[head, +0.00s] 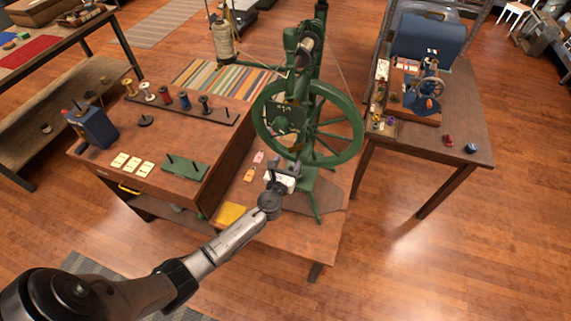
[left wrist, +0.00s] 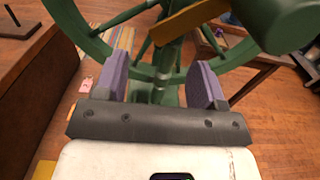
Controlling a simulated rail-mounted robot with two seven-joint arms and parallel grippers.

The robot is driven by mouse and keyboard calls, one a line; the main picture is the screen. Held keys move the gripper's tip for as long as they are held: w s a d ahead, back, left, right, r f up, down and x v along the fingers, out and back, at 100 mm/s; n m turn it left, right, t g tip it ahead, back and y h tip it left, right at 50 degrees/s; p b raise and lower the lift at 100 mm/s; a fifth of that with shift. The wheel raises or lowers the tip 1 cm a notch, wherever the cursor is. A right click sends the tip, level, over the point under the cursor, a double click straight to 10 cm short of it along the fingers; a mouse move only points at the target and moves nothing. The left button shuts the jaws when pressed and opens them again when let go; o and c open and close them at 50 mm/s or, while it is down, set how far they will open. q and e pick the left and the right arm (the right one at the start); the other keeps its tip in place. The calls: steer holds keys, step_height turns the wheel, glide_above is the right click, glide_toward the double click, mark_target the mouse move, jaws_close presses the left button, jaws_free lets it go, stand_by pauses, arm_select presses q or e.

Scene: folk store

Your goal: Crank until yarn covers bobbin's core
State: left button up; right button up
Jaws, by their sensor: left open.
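A green winding machine with a large spoked wheel (head: 352,150) stands on the low part of the wooden bench. A pale spool-like part (head: 308,44), perhaps the bobbin, sits near its top; how much yarn covers it is too small to tell. A wound cone of pale yarn (head: 223,42) stands to its left. My left gripper (head: 282,168) is just in front of the machine's lower part. In the left wrist view, its purple-padded fingers (left wrist: 160,82) are apart with nothing gripped, and green spokes show beyond them. My right gripper is out of view.
A wooden rack (head: 185,104) of thread spools, a green pegged block (head: 185,166), white cards (head: 133,163) and a blue box (head: 93,126) occupy the bench at left. A second table (head: 455,140) at right carries a small blue wheeled machine (head: 428,90). Floor lies clear between.

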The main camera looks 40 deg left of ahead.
mark_target(304, 160)
arm_select(q)
steer(key=shift+w+d+r+p, duration=0.25)
steer(key=shift+d+r+p, duration=0.25)
steer(key=shift+r+p, duration=0.15)
steer(key=shift+w+d+r+p, duration=0.2)
steer(key=shift+d+r+p, duration=0.3)
steer(key=shift+r, duration=0.2)
steer(key=shift+w+d+r+p, duration=0.25)
steer(key=shift+d+r+p, duration=0.25)
steer(key=shift+r+p, duration=0.15)
steer(key=shift+w+d+r+p, duration=0.25)
steer(key=shift+d+r+p, duration=0.25)
steer(key=shift+r, duration=0.2)
steer(key=shift+w+d+r+p, duration=0.25)
steer(key=shift+d+r+p, duration=0.2)
steer(key=shift+r+p, duration=0.2)
steer(key=shift+d+r, duration=0.1)
steer(key=shift+d, duration=0.05)
steer(key=shift+c, duration=0.3)
